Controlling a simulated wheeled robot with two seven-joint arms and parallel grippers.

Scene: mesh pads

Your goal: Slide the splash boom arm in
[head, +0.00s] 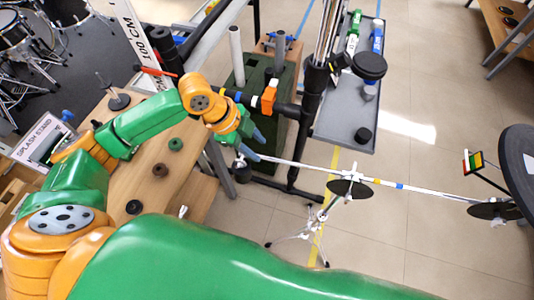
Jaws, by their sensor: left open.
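A long thin silver boom arm (310,165) runs from near my left gripper out to the right, with coloured bands along it. A black disc (350,188) sits below its middle, over a chrome tripod stand (303,237). My left gripper (256,145) has bluish fingers. It is open beside the boom arm's left end. The picture is too small to show whether the fingers touch the rod. A dark weight (241,170) hangs just below that end. A splash stand sign (38,138) stands at the left. My right gripper is not in view.
A black post and bar carry an orange clamp (269,97) close to my left gripper. A grey tray (343,118) stands right of the post. A wooden table (185,150) lies under my arm. Another black disc (495,210) is at the right. Tiled floor (430,170) is mostly clear.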

